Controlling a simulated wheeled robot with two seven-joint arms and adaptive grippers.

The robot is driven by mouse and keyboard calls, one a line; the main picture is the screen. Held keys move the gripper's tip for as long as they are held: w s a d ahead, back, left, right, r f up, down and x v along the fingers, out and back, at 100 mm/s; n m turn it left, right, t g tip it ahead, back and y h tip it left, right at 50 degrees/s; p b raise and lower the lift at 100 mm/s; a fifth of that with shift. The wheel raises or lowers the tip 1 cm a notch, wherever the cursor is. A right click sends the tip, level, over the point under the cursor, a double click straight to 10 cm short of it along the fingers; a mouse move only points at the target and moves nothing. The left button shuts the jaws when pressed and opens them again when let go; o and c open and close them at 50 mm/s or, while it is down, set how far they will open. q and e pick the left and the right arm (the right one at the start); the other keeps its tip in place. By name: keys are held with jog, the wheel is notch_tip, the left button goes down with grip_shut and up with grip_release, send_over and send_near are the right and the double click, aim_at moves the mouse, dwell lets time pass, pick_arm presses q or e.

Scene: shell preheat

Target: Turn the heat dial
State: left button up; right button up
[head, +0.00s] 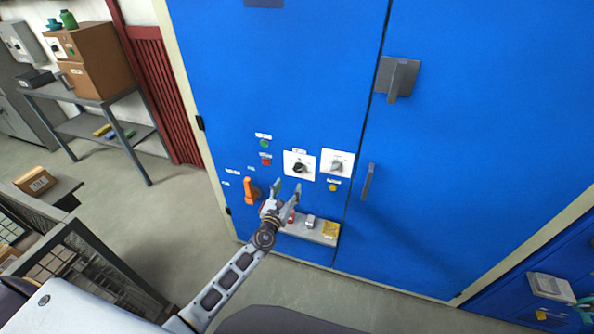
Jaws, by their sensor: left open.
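A blue cabinet (285,85) fills the middle of the head view. On its left door are two dials on white plates: a black-knobbed dial (299,168) and, just to its right, a grey-knobbed dial (337,165). Their labels are too small to read, so I cannot tell which is the heat dial. My left gripper (287,188) is open and empty, its fingertips pointing up just below the black-knobbed dial, apparently apart from it. The lower part of the door behind the gripper is partly hidden. My right gripper is not in view.
An orange handle (251,190) is left of my gripper. Green (264,143) and red (265,161) buttons sit above it. A small ledge (296,231) with several small items is below. Grey door handles (397,79) project at right.

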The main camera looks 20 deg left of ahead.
aim_at(297, 169)
pick_arm(q)
jog(key=shift+w+d, duration=0.2)
jog(key=shift+w, duration=5.35)
jog(key=c, duration=1)
jog(key=shift+b, duration=0.3)
